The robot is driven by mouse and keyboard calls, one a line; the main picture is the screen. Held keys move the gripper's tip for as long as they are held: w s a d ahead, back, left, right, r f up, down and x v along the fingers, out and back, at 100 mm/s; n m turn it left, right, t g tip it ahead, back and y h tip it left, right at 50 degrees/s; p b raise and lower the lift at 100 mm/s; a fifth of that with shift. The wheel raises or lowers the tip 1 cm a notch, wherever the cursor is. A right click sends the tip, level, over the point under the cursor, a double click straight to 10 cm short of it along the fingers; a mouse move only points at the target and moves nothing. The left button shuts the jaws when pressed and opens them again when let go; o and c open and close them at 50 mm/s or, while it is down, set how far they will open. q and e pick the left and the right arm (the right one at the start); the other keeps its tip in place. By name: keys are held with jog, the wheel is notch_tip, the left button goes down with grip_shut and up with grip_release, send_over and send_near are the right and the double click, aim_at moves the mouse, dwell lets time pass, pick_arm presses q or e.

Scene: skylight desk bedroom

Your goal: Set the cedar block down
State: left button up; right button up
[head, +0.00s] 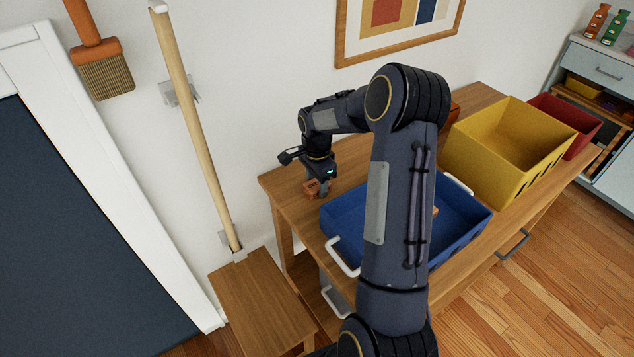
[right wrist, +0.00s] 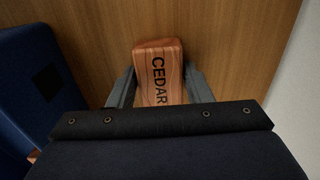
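The cedar block (head: 311,189) is a small reddish-brown wooden block at the left end of the wooden table (head: 288,180). In the right wrist view the block (right wrist: 159,75) shows the word CEDAR on its face. My right gripper (head: 318,187) points down over the table with a finger on either side of the block. In the right wrist view the fingers (right wrist: 160,85) look shut on it. The block is at or just above the tabletop; I cannot tell whether it touches. My left gripper is out of view.
A blue bin (head: 455,232) with white handles stands right of the block, partly hidden behind my right arm. A yellow bin (head: 490,165) and a red bin (head: 582,128) stand farther right. The wall is close behind the table. A low wooden stool (head: 262,300) stands at the left.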

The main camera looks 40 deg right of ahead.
aim_at(317, 183)
jog(key=o, duration=0.3)
jog(key=shift+r, duration=0.15)
jog(key=s+a+r+n+t, duration=0.1)
jog(key=s+a+r+n, duration=0.1)
jog(key=r, duration=0.6)
jog(key=s+a+r+n, duration=0.1)
jog(key=s+a+r, duration=0.1)
jog(key=r, duration=0.6)
jog(key=s+a+n+t+y, duration=0.3)
jog(key=s+a+n+t, duration=0.1)
jog(key=s+a+n, duration=1)
jog(key=s+a, duration=0.3)
jog(key=s, duration=0.3)
jog(key=shift+a+n+t+y, duration=0.3)
jog(key=shift+a+y, duration=0.1)
